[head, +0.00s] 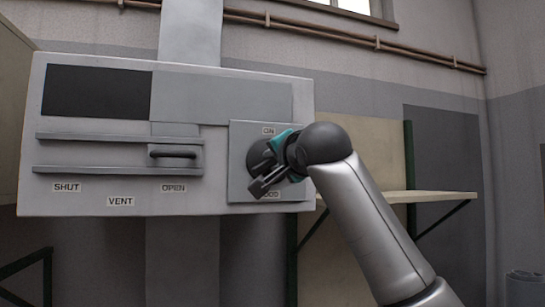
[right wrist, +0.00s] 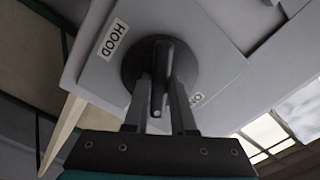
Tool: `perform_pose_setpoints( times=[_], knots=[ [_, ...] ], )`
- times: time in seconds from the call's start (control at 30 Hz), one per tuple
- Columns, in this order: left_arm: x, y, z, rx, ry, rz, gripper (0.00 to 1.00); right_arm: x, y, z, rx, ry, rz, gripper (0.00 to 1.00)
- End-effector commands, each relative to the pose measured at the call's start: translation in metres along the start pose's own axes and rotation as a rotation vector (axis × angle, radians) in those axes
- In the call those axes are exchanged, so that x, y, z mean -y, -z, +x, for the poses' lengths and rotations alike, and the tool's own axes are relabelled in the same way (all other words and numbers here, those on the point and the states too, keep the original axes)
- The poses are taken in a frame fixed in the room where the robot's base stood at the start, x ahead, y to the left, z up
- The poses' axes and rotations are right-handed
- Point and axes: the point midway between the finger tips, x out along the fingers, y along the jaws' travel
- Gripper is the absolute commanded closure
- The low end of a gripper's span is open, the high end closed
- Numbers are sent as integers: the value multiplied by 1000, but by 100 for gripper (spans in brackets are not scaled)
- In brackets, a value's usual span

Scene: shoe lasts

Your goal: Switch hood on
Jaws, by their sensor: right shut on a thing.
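The hood control is a dark round knob (head: 258,156) on a square grey plate (head: 238,187) at the right of the wall panel. An ON label (head: 268,131) is above it and a HOOD label, partly covered, below. In the right wrist view the knob (right wrist: 133,66) has a raised dark bar across its round base. My right gripper (right wrist: 160,88) is shut on that bar, one finger on each side. In the head view the right gripper (head: 268,178) covers part of the knob, so its setting is hard to read. My left gripper is not in view.
The panel (head: 225,208) also has a vent slider with a dark handle (head: 174,153) above the OPEN label (head: 173,188); SHUT (head: 66,187) is at the left. A wooden shelf (head: 440,197) is on the wall to the right, behind my right arm.

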Motion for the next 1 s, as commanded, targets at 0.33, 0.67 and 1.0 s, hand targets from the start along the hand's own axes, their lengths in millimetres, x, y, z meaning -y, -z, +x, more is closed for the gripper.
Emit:
perform_pose_setpoints(
  times=[0.33, 0.67, 1.0],
  knots=[
    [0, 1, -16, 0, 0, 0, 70, 0, 1, 0, 1, -1, -331, 100],
    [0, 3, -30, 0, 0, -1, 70, 0, 1, 0, 1, -2, -641, 100],
    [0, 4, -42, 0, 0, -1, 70, 0, 1, 0, 1, -2, -886, 100]
  ],
)
